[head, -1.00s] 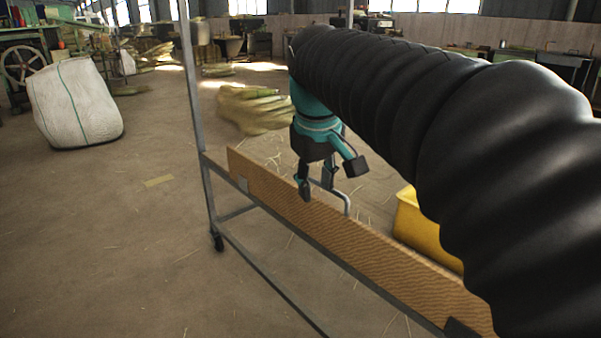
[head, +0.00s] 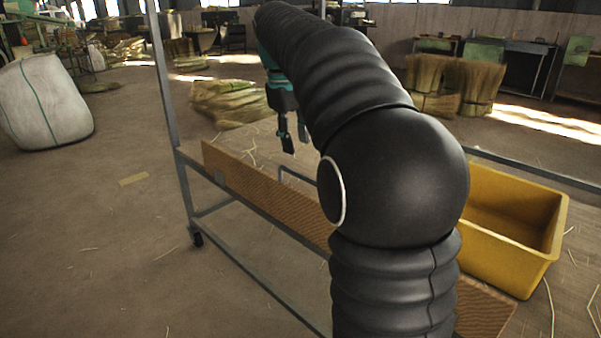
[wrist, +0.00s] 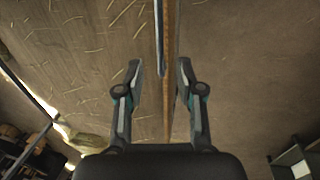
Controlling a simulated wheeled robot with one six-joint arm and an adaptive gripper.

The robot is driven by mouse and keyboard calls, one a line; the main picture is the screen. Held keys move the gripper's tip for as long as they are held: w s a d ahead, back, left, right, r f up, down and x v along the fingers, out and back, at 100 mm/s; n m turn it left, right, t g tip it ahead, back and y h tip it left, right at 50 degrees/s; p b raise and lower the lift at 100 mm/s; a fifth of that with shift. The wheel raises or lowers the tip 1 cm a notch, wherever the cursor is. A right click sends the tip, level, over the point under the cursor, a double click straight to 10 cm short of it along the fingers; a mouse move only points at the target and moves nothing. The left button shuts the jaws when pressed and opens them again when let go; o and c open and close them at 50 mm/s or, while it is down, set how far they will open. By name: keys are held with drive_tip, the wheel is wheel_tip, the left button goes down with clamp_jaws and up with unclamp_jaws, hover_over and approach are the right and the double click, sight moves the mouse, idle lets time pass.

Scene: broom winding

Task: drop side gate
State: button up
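The side gate (head: 258,190) is a long tan ribbed board standing upright along the near edge of a grey metal-framed cart. A bent grey rod handle (head: 298,174) shows at its top edge; my arm hides part of the board. My gripper (head: 293,141) hangs above the cart beyond the gate, open and empty. In the wrist view, my gripper (wrist: 159,70) has its fingers spread, and the gate's thin top edge (wrist: 168,110) runs between them in the picture. A blue-grey rod (wrist: 158,40) lies beside that edge. I see no contact with the fingers.
A yellow bin (head: 508,232) stands on the cart deck at right, partly behind my arm. Loose straw lies on the deck. A cart post (head: 165,80) rises at the gate's far end. A white sack (head: 45,105) stands on the floor at left; the floor before the gate is clear.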

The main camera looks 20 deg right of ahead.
sight(301, 177)
drive_tip(key=f, duration=0.2)
drive_tip(key=d+f+b, duration=0.1)
drive_tip(key=f, duration=0.5)
drive_tip(key=shift+w+d+f, duration=0.1)
drive_tip(key=shift+w+d, duration=0.2)
drive_tip(key=shift+w, duration=0.05)
drive_tip(key=shift+c, duration=0.2)
clamp_jaws()
